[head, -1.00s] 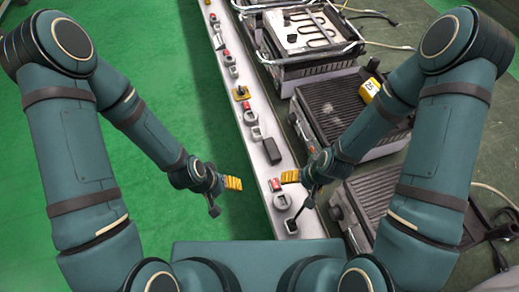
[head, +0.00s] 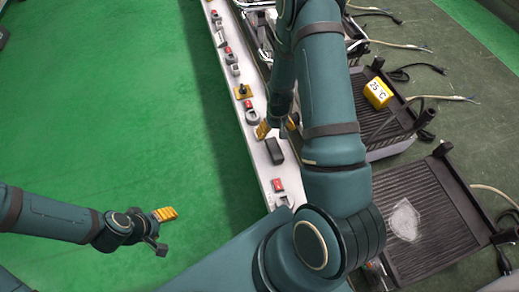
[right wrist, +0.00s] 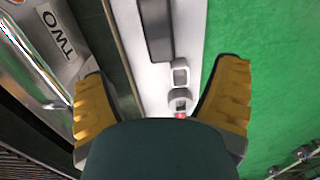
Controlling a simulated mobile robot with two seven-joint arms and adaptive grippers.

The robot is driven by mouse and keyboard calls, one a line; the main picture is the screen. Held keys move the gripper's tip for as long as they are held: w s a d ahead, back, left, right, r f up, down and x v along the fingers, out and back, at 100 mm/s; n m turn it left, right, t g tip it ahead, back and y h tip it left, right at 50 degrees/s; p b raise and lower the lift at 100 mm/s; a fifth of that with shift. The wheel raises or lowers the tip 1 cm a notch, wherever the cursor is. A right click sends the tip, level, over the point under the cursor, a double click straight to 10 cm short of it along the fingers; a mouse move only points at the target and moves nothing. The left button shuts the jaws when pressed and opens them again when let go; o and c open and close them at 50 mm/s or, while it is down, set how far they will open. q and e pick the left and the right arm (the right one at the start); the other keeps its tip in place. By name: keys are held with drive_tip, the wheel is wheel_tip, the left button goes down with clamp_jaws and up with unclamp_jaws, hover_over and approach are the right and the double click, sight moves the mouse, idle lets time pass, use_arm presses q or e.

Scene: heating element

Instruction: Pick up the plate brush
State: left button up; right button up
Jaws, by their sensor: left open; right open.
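I cannot pick out a plate brush with certainty. A plain dark block (head: 274,151) lies on the white ledge in the head view; I cannot tell whether it is the brush. A dark block also shows at the top of the right wrist view (right wrist: 155,30). My right gripper (head: 277,128) is open over the ledge, just beyond the dark block. In the right wrist view its yellow fingers are spread, with nothing between them (right wrist: 165,70). My left gripper (head: 163,231) is open and empty over the green floor, well left of the ledge.
Black grill plates (head: 440,235) with cables stand to the right, one below a yellow 25 °C block (head: 378,92). The green floor (head: 120,110) at left is clear.

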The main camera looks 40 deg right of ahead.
sight(275, 148)
wheel_tip(275, 148, down, 14)
drive_tip(key=b, duration=0.2)
drive_tip(key=shift+d+r+b, duration=0.1)
drive_tip(key=shift+b, duration=0.2)
drive_tip(key=c, duration=1.3)
